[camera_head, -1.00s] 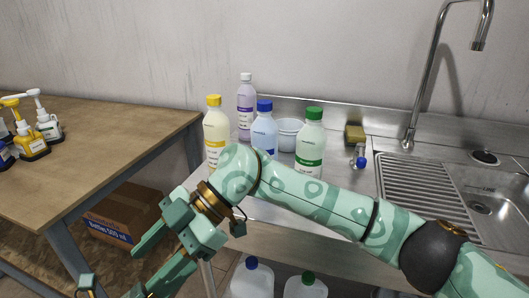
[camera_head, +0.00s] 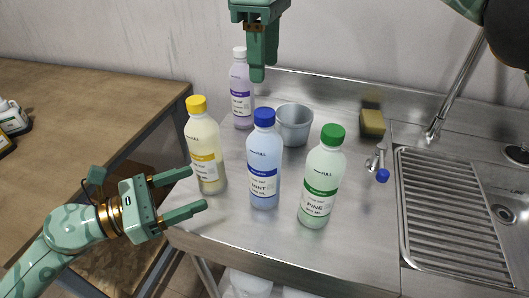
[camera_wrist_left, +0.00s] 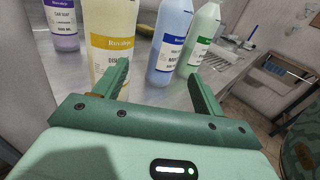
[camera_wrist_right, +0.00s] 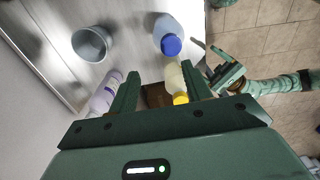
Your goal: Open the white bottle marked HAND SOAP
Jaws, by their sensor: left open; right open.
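A pale lilac bottle with a white cap (camera_head: 241,92) stands upright at the back left of the steel counter. My right gripper (camera_head: 263,70) is open and empty, in the air in front of and right of that bottle's top. The bottle lies just left of the fingers in the right wrist view (camera_wrist_right: 106,93). My left gripper (camera_head: 200,190) is open and empty beside the yellow-capped bottle (camera_head: 205,152), fingers pointing towards it.
A blue-capped bottle (camera_head: 264,165) and a green-capped bottle (camera_head: 322,182) stand in front. A grey tub (camera_head: 294,124) is behind them. A wooden table (camera_head: 75,110) stands left.

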